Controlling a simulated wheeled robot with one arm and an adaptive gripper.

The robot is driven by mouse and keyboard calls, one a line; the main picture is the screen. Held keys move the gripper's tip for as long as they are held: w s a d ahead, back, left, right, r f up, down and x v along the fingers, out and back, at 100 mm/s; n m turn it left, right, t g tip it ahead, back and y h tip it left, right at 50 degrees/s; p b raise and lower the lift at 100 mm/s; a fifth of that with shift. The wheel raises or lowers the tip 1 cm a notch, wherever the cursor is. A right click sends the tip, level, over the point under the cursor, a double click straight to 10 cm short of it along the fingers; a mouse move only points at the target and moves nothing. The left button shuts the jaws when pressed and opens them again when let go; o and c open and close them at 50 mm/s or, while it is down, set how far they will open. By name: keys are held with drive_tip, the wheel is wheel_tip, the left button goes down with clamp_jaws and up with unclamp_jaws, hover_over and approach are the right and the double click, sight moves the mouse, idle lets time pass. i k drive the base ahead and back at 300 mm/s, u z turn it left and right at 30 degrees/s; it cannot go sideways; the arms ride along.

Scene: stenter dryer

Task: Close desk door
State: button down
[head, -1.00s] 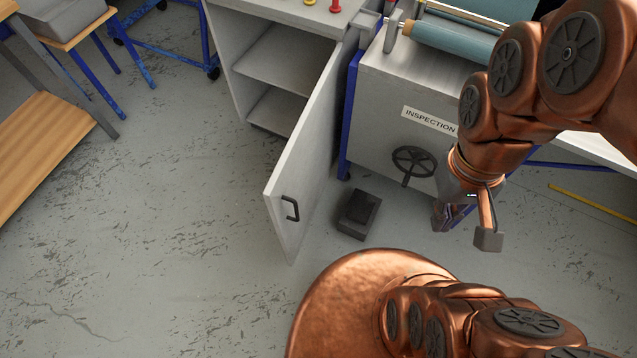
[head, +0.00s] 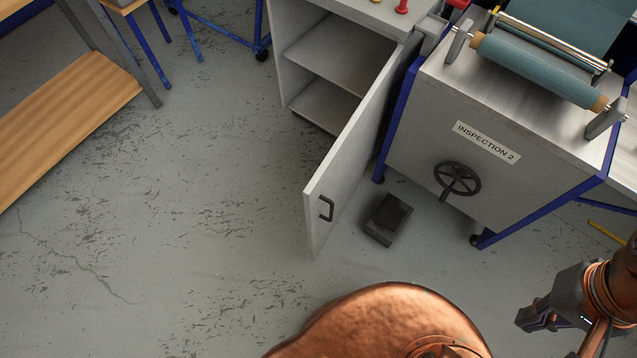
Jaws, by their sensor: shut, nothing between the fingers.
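The desk door (head: 345,165) is a pale grey panel with a black handle (head: 326,209). It stands wide open, swung out toward me from the right side of the grey desk cabinet (head: 293,60). The cabinet's shelves (head: 340,55) show empty through the opening. My gripper (head: 528,318) is at the lower right, well to the right of the door and apart from it. It is shut and empty, and part of my arm is cut off by the frame edge.
The inspection machine (head: 430,130) with a handwheel (head: 457,179) stands right of the door. A dark pedal box (head: 387,220) lies on the floor between them. A wooden bench shelf (head: 65,125) is at the left. The floor left of the door is clear.

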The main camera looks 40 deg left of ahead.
sight(326, 195)
drive_tip(key=k, duration=0.9)
drive_tip(key=u, duration=2.05)
